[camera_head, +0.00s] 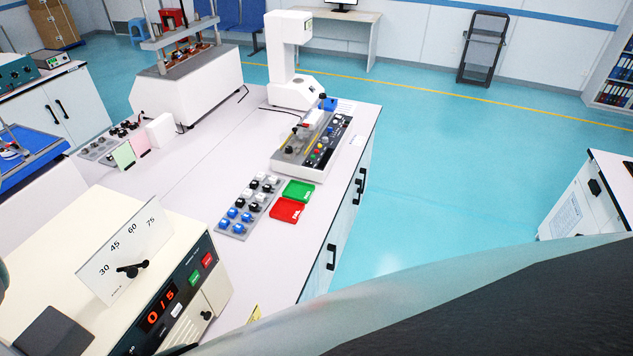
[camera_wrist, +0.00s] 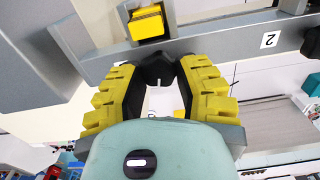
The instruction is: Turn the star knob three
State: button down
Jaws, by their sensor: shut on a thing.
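In the wrist view my gripper (camera_wrist: 163,78), with its ribbed yellow and black fingers, is shut on a black knob (camera_wrist: 159,66). The fingers sit on both sides of the knob and hide much of its outline. The knob stands at a grey metal bar. A second black knob (camera_wrist: 312,43) shows partly at the right edge, beside a white label "2" (camera_wrist: 268,40). The number of the held knob cannot be read clearly. In the head view my gripper and the knobs are not visible.
A yellow block (camera_wrist: 146,24) sits in a grey bracket just above the held knob. In the head view a cream tester (camera_head: 90,260) with a "0/5" display (camera_head: 160,309) stands at lower left. Switch panels and red and green trays (camera_head: 287,210) lie on the white bench.

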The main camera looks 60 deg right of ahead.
jog(key=m+b, duration=0.2)
jog(key=f+m+b, duration=0.1)
jog(key=b, duration=0.2)
jog(key=shift+w+m, duration=0.1)
jog(key=shift+m, duration=0.3)
jog(key=shift+d+r+m+b, duration=0.1)
jog(key=shift+r+m+b, duration=0.15)
jog(key=shift+m+b, duration=0.5)
jog(key=shift+d+r+m+b, duration=0.15)
jog(key=shift+m+b, duration=0.25)
jog(key=shift+m, duration=0.65)
jog(key=shift+a, duration=0.1)
jog(key=c, duration=0.6)
grip_release()
jog(key=shift+r, duration=0.1)
